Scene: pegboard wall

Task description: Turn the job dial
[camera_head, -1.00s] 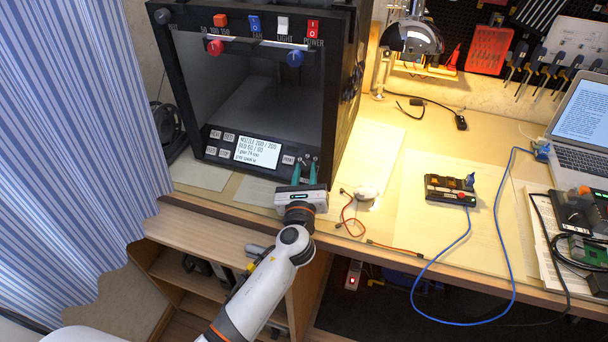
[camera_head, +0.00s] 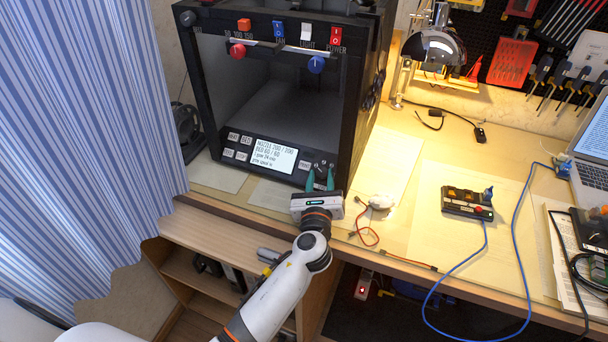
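The black enclosed machine (camera_head: 205,110) stands on the desk, with a control panel at its lower front. The panel has a lit text screen (camera_head: 272,155) and several small buttons on both sides of it. The job dial seems to be at the panel's right end; it is dark and small, and I cannot make it out clearly. My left gripper (camera_head: 321,176) is at that end, pointing at the panel. Its two teal fingers stand apart with a dark gap between them. I cannot tell whether they touch the dial. My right gripper is out of view.
A red knob (camera_head: 237,51) and a blue knob (camera_head: 316,65) are higher on the machine. A white round item (camera_head: 381,201) with a red wire lies right of my gripper. A black switch box (camera_head: 467,203) and blue cable lie further right. A striped curtain (camera_head: 90,130) hangs left.

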